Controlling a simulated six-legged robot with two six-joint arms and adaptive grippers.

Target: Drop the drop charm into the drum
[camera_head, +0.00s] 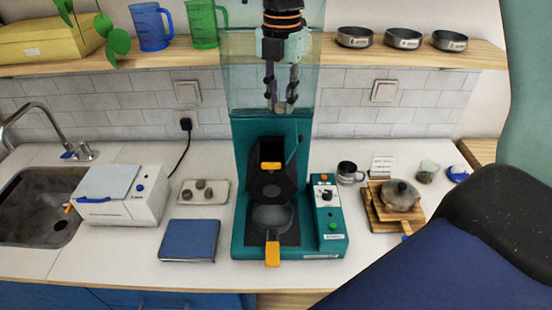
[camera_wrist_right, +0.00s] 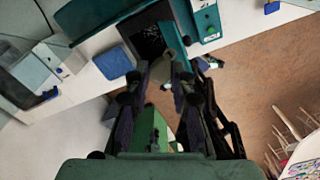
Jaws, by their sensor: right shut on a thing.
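My right gripper (camera_head: 280,104) hangs at the top centre of the head view, fingers downward, in line with the clear teal panel. It is shut on a small pale thing (camera_wrist_right: 161,70), seen between the fingertips in the wrist view. Its shape is too blurred to confirm as the drop charm. Below the gripper stands a teal machine (camera_head: 241,170) with a black angular part (camera_head: 268,186). A round grey pan (camera_head: 272,217) with an orange handle sits in its base. I cannot tell which part is the drum. My left gripper is not in view.
A shelf (camera_head: 400,54) runs above.

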